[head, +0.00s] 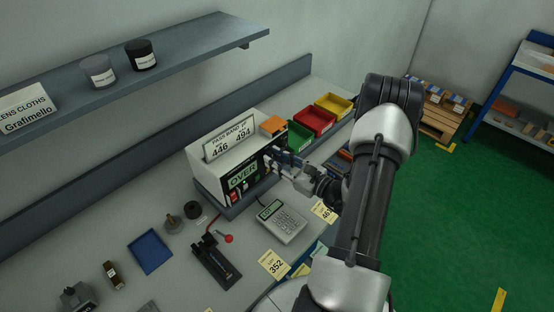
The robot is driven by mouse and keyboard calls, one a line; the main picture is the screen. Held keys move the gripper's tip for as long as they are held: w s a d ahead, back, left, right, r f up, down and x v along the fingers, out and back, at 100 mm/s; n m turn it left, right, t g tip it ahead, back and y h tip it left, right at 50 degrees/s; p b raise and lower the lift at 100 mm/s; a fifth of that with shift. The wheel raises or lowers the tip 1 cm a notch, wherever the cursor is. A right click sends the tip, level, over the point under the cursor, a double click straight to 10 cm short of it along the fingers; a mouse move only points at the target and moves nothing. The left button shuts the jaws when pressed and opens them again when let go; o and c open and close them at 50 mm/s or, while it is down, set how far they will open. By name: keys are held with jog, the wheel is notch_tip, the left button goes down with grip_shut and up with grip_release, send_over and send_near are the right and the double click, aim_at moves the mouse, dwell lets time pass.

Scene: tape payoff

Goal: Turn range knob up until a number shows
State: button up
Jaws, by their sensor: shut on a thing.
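A white bench meter (208,165) stands on the worktop in the middle of the head view. Its green display (243,175) reads "OVER". A sign (229,138) on top reads "PASS BAND" with 446 and 494. My gripper (272,161) is at the right part of the meter's dark front panel, with its fingers shut. The range knob is hidden by my fingers, so I cannot see its pointer or setting.
Green, red (314,121) and yellow bins stand right of the meter. A calculator-like device (282,222), a black fixture with a red knob (216,262), yellow cards (274,264) and a blue tray (150,251) lie in front. A shelf (190,55) overhangs the back.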

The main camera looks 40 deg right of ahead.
grip_shut()
jog(key=shift+m, duration=0.4)
jog(key=m+p, duration=0.1)
jog(key=m, duration=0.4)
jog(key=m+h+p, duration=0.1)
jog(key=m+p, duration=0.1)
jog(key=m, duration=0.4)
jog(key=shift+f+t, duration=0.15)
jog(key=shift+t, duration=0.25)
jog(key=shift+m, duration=0.4)
jog(key=o, duration=0.8)
grip_release()
